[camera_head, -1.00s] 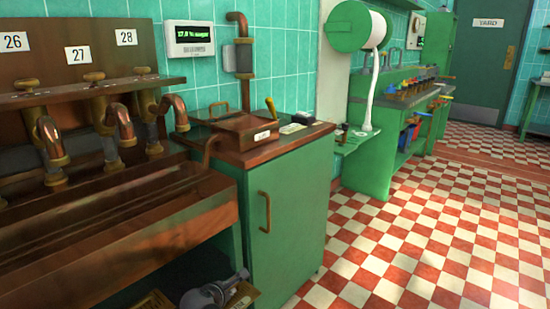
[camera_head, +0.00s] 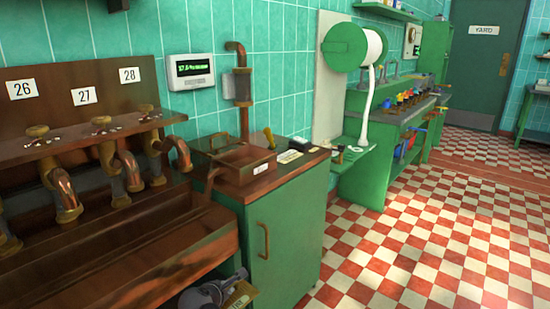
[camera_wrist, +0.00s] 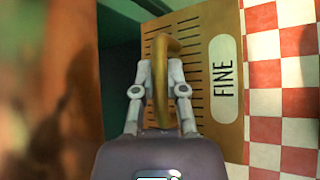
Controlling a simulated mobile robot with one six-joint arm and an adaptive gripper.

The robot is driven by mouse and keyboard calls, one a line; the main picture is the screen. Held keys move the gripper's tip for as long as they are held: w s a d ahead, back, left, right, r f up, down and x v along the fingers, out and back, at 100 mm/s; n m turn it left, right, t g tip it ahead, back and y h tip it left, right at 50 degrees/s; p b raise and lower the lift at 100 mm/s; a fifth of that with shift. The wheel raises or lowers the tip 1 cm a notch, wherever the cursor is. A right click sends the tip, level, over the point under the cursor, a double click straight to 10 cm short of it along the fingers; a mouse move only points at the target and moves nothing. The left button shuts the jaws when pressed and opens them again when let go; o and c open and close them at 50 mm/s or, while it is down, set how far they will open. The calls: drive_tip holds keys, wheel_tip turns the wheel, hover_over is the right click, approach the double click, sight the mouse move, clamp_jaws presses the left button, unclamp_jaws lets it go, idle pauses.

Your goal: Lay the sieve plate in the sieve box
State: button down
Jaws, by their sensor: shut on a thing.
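The sieve plate (camera_wrist: 200,107) is a flat brass-coloured plate with rows of slots, a brass loop handle and a white label reading FINE. My gripper (camera_wrist: 158,92) is shut on the handle in the wrist view. In the head view my gripper (camera_head: 212,294) shows at the bottom edge, with part of the plate (camera_head: 241,293) beside it, low in front of the green cabinet. A copper box (camera_head: 246,170) with a small white label stands on that cabinet and appears to be the sieve box. Its inside is hard to make out.
The green cabinet (camera_head: 286,235) has a protruding brass handle (camera_head: 264,240). A copper trough (camera_head: 120,262) with bent pipes above it lies left. Checkered floor (camera_head: 420,235) is open to the right.

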wheel_tip(320, 180, up, 32)
drive_tip(key=p, duration=3.1)
drive_tip(key=shift+f, duration=0.1)
